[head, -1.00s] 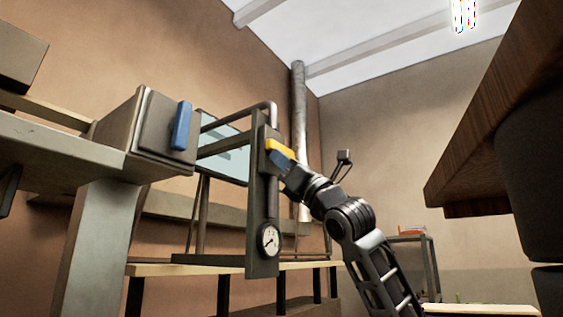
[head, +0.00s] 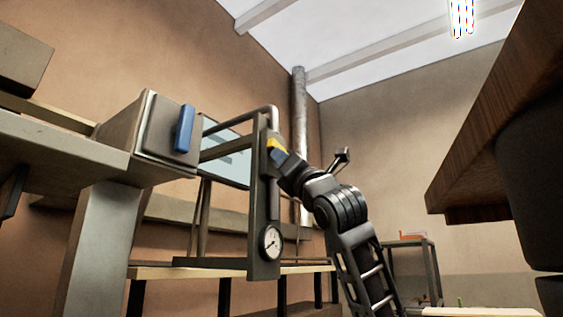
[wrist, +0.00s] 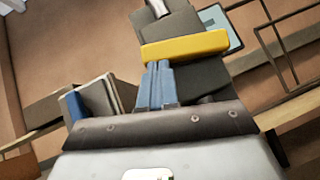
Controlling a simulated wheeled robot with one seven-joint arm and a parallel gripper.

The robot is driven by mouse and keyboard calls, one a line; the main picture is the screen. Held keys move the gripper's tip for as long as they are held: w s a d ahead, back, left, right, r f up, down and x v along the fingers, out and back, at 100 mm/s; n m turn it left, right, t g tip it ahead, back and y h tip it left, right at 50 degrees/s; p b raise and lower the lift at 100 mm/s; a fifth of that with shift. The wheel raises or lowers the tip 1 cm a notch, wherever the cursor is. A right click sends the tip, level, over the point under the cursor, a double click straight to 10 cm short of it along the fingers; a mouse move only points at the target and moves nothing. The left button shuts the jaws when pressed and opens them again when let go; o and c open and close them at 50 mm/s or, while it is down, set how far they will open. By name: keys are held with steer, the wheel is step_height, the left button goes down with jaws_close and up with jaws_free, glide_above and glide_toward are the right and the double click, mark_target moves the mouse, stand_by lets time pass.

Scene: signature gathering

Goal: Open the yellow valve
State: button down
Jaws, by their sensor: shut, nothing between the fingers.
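The yellow valve (head: 274,144) is a bar-shaped handle on a dark upright panel with a pipe. In the head view it is small and partly hidden by my gripper. In the wrist view the yellow handle (wrist: 205,44) lies across the panel, nearly level, with its right end slightly higher. My gripper (head: 279,155) is right at the valve, its blue fingers shut together with nothing between them. In the wrist view the fingertips (wrist: 158,66) meet the handle's lower edge, left of its middle. I cannot tell whether they touch it.
A round gauge (head: 271,243) sits low on the same panel. A grey box with a blue handle (head: 184,128) stands to the left, and it also shows in the wrist view (wrist: 76,104). A wooden tabletop (head: 480,150) juts in at the right. A small shelf (head: 412,243) stands behind.

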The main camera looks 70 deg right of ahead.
steer(key=r+m+g+h, duration=0.1)
steer(key=a+m+g+h, duration=0.1)
steer(key=m, duration=0.1)
steer(key=shift+w+a+r, duration=0.15)
steer(key=shift+w+r, duration=0.05)
steer(key=shift+r, duration=0.2)
steer(key=shift+s+r, duration=0.1)
steer(key=shift+r, duration=0.25)
steer(key=shift+d+r+b, duration=0.2)
steer(key=shift+d+r, duration=0.1)
steer(key=shift+r, duration=0.6)
steer(key=shift+d+r+b, duration=0.15)
steer(key=shift+d+r, duration=0.1)
steer(key=shift+r, duration=0.6)
steer(key=shift+d+r, duration=0.1)
stand_by(0.5)
